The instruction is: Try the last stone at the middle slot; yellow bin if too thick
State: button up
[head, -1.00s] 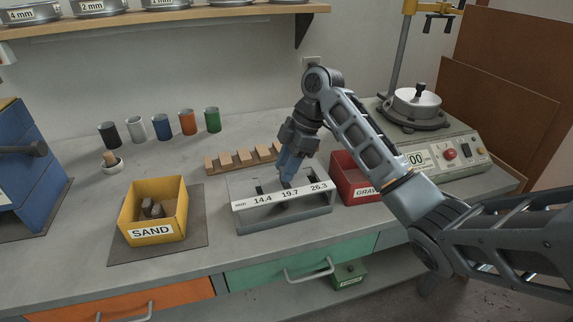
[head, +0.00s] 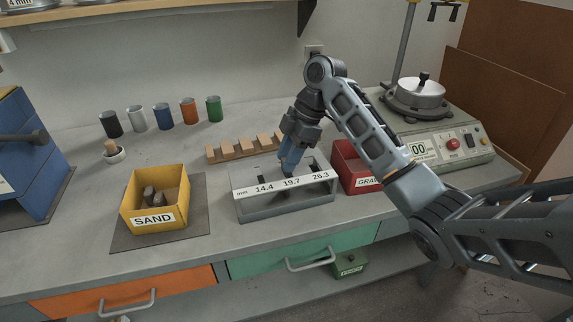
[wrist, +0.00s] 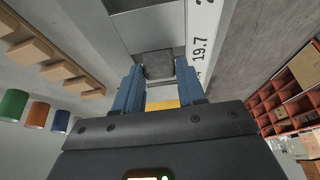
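A grey gauge block (head: 285,205) with a white strip marked 14.4, 19.7 and 26.3 stands on the bench. My gripper (head: 287,170) points down over its middle slot, just behind the 19.7 mark. In the wrist view my blue fingers (wrist: 160,75) are closed around a dark grey stone (wrist: 159,65) at the slot. How deep the stone sits in the slot is hard to tell. The yellow bin (head: 140,216), labelled SAND, stands on a dark mat to the left, with dark stones (head: 152,196) inside.
A red bin (head: 350,182), its label partly hidden by my arm, is right of the gauge. A wooden notched rack (head: 245,148) lies behind it. Several coloured cups (head: 162,118) stand at the back left. A machine with a metal pan (head: 415,93) is at the right.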

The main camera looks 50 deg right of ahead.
jog(key=o, duration=0.5)
jog(key=v, duration=0.7)
jog(key=shift+s+r+p, duration=0.1)
jog(key=shift+r+p, duration=0.25)
jog(key=shift+r, duration=0.05)
jog(key=shift+s, duration=0.1)
dwell(0.4)
